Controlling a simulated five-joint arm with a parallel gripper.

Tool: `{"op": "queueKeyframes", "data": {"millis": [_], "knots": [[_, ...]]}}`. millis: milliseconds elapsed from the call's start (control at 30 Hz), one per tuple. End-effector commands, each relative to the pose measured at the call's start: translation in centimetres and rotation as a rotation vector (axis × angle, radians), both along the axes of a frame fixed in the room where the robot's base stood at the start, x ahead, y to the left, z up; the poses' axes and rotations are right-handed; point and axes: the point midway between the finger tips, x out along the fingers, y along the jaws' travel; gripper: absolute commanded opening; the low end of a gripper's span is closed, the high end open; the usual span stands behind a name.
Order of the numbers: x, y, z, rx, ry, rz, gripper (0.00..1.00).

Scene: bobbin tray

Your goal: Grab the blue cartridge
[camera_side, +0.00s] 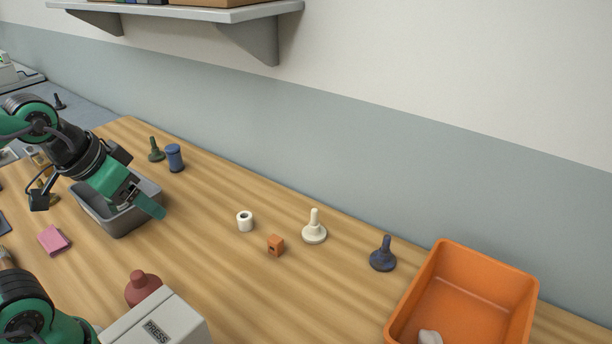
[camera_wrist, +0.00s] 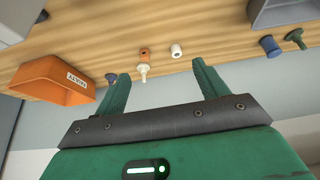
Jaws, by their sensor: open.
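The blue cartridge (camera_side: 175,158) is a short upright cylinder with wider ends. It stands on the wooden table near the wall, just behind the grey tray (camera_side: 120,226). It also shows at the upper right of the wrist view (camera_wrist: 269,45), off to the side of the fingers. My gripper (camera_side: 147,206) is over the grey tray's right side, in front of the cartridge and apart from it. In the wrist view my gripper (camera_wrist: 160,72) has its two green fingers spread with nothing held between them.
A dark green peg (camera_side: 155,150) stands close beside the cartridge. A white roll (camera_side: 245,221), orange block (camera_side: 276,245), cream peg (camera_side: 314,228) and dark blue peg (camera_side: 383,254) stand farther right, before an orange bin (camera_side: 523,314). A shelf (camera_side: 200,14) overhangs the wall.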

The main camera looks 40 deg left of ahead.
Motion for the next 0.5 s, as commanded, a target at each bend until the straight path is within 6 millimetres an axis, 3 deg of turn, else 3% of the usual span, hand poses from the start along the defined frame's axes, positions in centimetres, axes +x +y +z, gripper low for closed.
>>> {"op": "queueKeyframes", "data": {"millis": [267,500], "knots": [[0.3,0.1,0.3,-0.003,0.002,0.013,0.72],[2.6,1.2,1.8,-0.027,0.026,0.1,0.72]]}}
